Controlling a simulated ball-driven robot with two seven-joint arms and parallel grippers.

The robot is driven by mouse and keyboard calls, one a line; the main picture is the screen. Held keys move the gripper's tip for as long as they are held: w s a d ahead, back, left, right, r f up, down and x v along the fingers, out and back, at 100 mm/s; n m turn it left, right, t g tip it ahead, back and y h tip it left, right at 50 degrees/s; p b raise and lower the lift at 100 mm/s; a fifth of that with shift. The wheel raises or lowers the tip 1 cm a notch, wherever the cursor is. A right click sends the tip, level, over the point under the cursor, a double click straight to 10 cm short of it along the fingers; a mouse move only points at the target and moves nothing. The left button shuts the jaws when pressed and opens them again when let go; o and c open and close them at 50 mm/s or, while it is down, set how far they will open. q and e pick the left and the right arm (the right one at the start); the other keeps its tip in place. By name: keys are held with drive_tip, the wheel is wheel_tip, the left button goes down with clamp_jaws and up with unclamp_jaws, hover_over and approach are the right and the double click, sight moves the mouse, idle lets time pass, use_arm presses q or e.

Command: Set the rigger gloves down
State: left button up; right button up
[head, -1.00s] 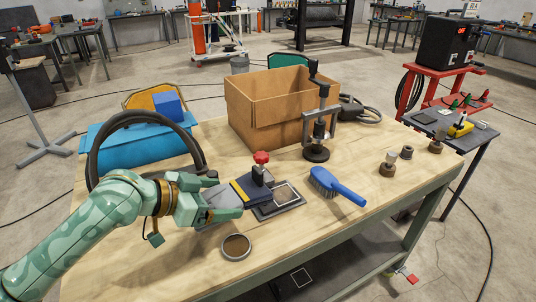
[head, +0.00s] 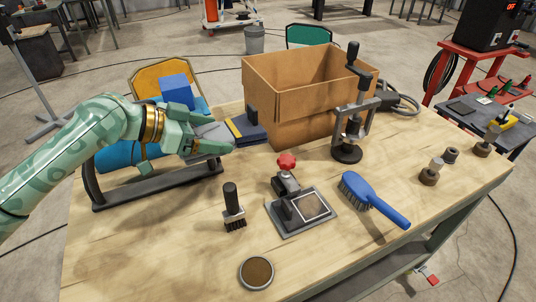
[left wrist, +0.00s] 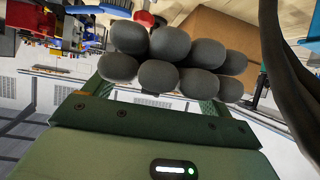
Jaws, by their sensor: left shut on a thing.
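The rigger gloves (head: 214,134) are grey with a dark blue and yellow cuff (head: 246,129). My left gripper (head: 205,128) is shut on them and holds them at the back left of the workbench (head: 150,245), the cuff pointing right toward the cardboard box (head: 290,95). In the left wrist view the grey rounded glove fingers (left wrist: 160,74) stick out between the jaws. I cannot tell whether the gloves touch the bench. My right gripper is not in view.
A black hoop-shaped thing (head: 150,195) stands beneath my left arm. A dark-handled brush (head: 232,205), a red-knobbed clamp plate (head: 300,212), a round tin (head: 257,272), a blue brush (head: 370,200) and a grey puller (head: 350,120) occupy the bench. The front left is bare.

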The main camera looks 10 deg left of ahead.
use_arm(q)
drive_tip(key=shift+f, duration=0.25)
drive_tip(key=b, duration=0.5)
hover_over(223, 199)
wheel_tip(223, 199, down, 13)
drive_tip(key=shift+r, duration=0.1)
wheel_tip(223, 199, down, 5)
drive_tip(key=shift+r+b, duration=0.15)
drive_tip(key=shift+b, duration=0.8)
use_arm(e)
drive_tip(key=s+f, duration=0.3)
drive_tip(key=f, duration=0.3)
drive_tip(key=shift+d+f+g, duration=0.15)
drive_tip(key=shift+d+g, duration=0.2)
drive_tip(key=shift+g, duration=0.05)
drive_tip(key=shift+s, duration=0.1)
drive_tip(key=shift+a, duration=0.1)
use_arm(q)
drive_tip(key=o, duration=0.9)
